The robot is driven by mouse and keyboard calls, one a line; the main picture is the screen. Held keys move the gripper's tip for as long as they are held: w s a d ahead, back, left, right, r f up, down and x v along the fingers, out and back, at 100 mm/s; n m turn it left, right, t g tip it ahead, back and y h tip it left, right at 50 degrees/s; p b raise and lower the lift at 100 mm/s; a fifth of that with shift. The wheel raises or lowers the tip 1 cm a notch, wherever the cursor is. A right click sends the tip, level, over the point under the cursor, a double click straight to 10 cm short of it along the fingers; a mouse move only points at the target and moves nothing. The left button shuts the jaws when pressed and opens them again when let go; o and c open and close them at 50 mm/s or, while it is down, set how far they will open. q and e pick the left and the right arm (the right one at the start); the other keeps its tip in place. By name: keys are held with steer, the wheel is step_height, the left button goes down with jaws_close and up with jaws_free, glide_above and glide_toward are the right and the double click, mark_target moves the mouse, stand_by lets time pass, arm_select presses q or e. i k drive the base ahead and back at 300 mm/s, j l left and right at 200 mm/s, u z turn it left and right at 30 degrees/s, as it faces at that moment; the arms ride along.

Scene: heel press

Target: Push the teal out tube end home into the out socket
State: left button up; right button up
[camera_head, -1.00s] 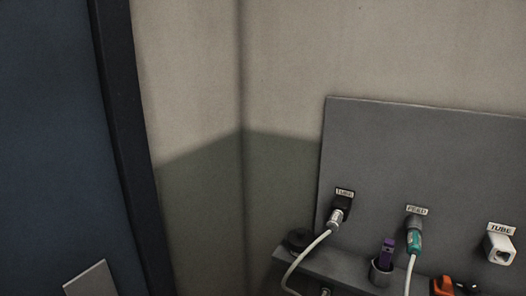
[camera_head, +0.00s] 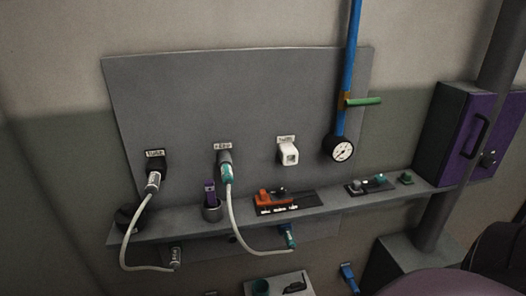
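A grey-white tube has a teal end (camera_head: 226,172) at the dark socket (camera_head: 223,156) on the grey panel; its small label looks like "FEED". The tube loops down to a second teal end (camera_head: 290,238) just below the shelf, at the lower panel. I cannot tell which teal end is the out end, how deep either one sits, or read an out label. A second tube (camera_head: 126,235) has a silver end (camera_head: 153,181) at the left black socket (camera_head: 155,164) and another silver end (camera_head: 175,258) below. Neither gripper shows.
A shelf (camera_head: 345,203) carries a cup with a purple item (camera_head: 210,205), an orange-and-black block (camera_head: 277,200) and small switches (camera_head: 370,184). A white socket (camera_head: 288,154), a gauge (camera_head: 342,149) on a blue pipe (camera_head: 349,60), and a purple cabinet (camera_head: 466,133) are to the right.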

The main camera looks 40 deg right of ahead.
mark_target(288, 238)
steer(key=z, duration=1.55)
